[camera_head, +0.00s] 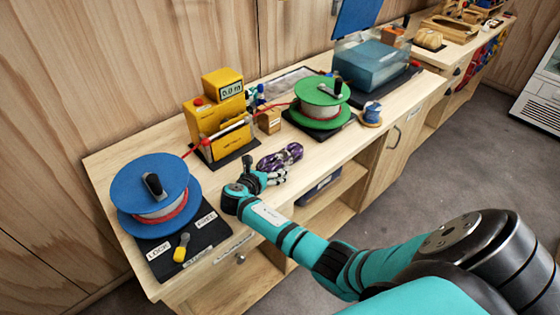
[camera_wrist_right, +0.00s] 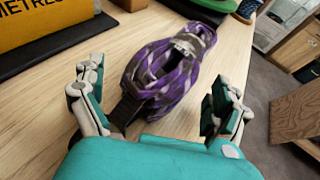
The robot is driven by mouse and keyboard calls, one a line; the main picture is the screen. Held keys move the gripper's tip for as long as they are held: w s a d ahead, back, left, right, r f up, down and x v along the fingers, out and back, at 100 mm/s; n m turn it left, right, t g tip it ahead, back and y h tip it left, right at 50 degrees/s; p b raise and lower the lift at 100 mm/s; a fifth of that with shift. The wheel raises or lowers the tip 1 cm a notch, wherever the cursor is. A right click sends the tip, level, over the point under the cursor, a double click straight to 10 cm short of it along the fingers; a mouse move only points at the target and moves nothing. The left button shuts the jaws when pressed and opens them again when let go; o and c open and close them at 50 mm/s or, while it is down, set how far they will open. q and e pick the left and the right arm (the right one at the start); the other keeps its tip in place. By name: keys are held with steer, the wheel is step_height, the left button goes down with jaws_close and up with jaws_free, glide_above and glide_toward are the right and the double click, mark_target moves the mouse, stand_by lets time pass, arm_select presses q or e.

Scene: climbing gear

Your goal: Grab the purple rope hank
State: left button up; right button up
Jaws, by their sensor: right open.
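The purple rope hank (camera_head: 281,157) lies on the wooden workbench (camera_head: 330,148), near its front edge. It is a purple and grey coiled bundle with a band around its middle. My right gripper (camera_head: 268,178) is at the near side of the hank in the head view. In the right wrist view the hank (camera_wrist_right: 168,70) lies ahead of and between the two spread fingers of my right gripper (camera_wrist_right: 158,108). The fingers are open and nothing is held between them. My left gripper is not in view.
A blue reel (camera_head: 150,185) stands left, a yellow meter box (camera_head: 215,120) behind, and a green reel (camera_head: 320,103) to the right. A small blue spool (camera_head: 372,113) and a clear blue bin (camera_head: 372,65) are farther right. Bare bench surrounds the hank.

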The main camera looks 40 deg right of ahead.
steer(key=shift+r, duration=0.1)
steer(key=c, duration=1.5)
